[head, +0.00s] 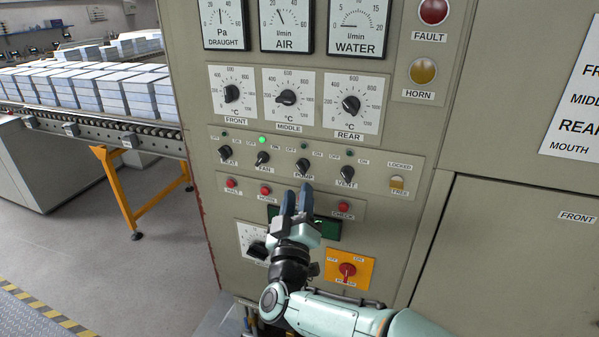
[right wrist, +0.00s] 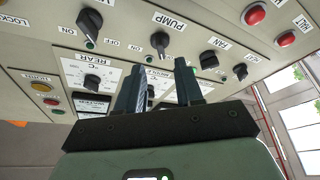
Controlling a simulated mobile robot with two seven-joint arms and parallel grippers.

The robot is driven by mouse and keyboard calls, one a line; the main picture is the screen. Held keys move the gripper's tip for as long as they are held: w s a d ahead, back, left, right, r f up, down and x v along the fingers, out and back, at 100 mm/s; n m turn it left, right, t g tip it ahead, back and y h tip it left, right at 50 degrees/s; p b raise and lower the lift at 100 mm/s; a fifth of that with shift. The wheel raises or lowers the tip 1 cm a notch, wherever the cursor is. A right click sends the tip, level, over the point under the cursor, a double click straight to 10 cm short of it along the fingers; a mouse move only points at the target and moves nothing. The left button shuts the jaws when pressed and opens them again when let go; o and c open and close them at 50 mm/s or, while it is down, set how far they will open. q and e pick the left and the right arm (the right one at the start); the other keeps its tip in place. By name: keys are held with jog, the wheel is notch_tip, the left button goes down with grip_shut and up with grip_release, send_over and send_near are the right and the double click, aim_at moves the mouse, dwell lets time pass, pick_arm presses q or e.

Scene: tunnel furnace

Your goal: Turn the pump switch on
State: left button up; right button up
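The pump switch (head: 303,166) is a black rotary knob on the beige panel, third in a row of four, with OFF and ON marks. The small lamp by it looks dark. It also shows in the right wrist view (right wrist: 160,41) under the PUMP label. My right gripper (head: 297,192) is just below the knob in the head view, fingers pointing up toward it. In the right wrist view its two fingers (right wrist: 159,80) are apart with nothing between them, and the knob shows beyond the tips. I see no clear contact. My left gripper is not in view.
Fan (head: 262,158) and vent (head: 347,173) knobs flank the pump knob. A green lamp (head: 262,141) is lit above the fan knob. Red buttons (head: 343,207) and a red rotary switch on a yellow plate (head: 347,270) lie below. A conveyor with bricks (head: 90,85) stands left.

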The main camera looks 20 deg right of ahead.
aim_at(301, 171)
jog(key=p+x, duration=0.1)
jog(key=x, duration=0.5)
jog(key=shift+w, duration=0.15)
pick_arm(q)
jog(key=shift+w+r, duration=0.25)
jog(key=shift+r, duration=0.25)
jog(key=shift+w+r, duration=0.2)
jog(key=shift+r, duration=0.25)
pick_arm(e)
grip_shut()
